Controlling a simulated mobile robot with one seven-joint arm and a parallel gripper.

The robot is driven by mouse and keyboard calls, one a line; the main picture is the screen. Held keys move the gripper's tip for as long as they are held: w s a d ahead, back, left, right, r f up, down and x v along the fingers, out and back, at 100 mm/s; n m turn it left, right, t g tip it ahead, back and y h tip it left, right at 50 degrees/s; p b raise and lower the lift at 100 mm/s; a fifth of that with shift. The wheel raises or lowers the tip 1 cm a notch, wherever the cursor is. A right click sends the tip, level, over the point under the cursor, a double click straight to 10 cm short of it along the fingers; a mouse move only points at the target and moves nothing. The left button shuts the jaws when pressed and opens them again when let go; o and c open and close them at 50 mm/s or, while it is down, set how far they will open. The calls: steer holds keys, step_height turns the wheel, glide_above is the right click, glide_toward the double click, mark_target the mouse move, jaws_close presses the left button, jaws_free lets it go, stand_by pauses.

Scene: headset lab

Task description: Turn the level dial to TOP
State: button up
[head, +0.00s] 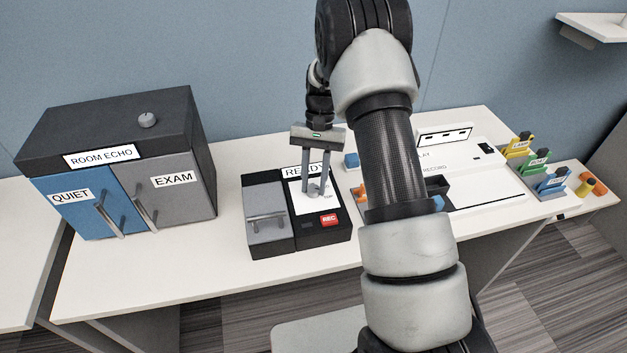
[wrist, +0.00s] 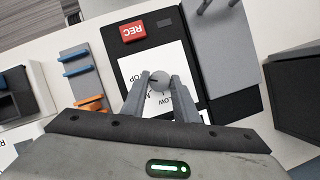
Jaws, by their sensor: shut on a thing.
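The level dial (wrist: 158,80) is a small round grey knob on a white label panel (head: 305,201) of the black READY box (head: 325,235). In the wrist view a dark mark shows on the knob, and parts of the words "TOP" and "LOW" show beside it. My gripper (wrist: 160,90) reaches down over the panel with its two fingers on either side of the knob, shut on it. It also shows in the head view (head: 315,188), where the fingers hide most of the dial. I cannot tell exactly where the mark points.
A red REC button (head: 328,220) is close to the dial. A grey handled door (head: 266,218) is to its left. The ROOM ECHO cabinet (head: 130,150) stands further left. Blue and orange pieces and a white board (head: 490,185) lie to the right, partly behind my arm.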

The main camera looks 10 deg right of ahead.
steer(key=shift+m, duration=0.6)
steer(key=o, duration=1.1)
steer(key=shift+c, duration=0.2)
steer(key=d+p+v, duration=0.1)
steer(key=v, duration=1.6)
steer(key=shift+r, duration=0.15)
